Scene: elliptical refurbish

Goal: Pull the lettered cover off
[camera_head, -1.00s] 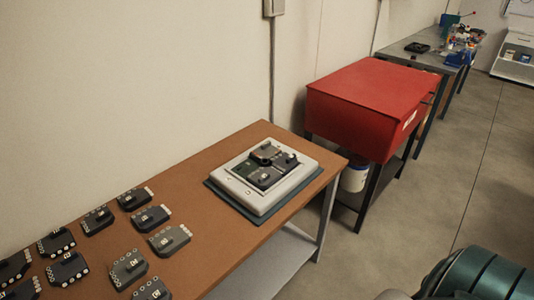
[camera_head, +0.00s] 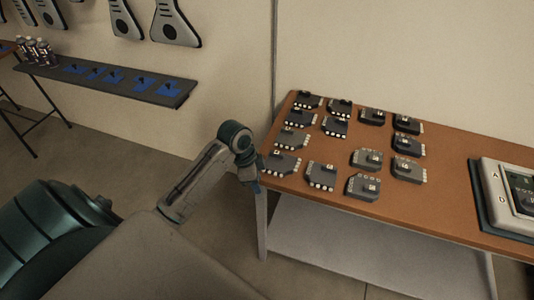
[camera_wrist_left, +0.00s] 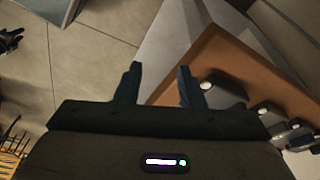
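A pale device (camera_head: 492,197) with a dark panel (camera_head: 523,195) lies on a dark mat at the right edge of the head view, partly cut off. Its pale rim bears small marks that look like letters. Several dark modules with pale studs, such as one (camera_head: 364,186), lie on the brown table; small pale tags on them are too small to read. My left gripper (camera_head: 254,186) is by the table's left end, apart from the device. In the left wrist view its two fingers (camera_wrist_left: 161,86) are spread with nothing between them. My right gripper is not identifiable.
The brown table (camera_head: 450,215) has a pale lower shelf (camera_head: 370,250). A dark wall shelf (camera_head: 120,82) with blue pads is at the upper left, below hanging grey tools (camera_head: 176,25). Floor lies free between the shelf and the table.

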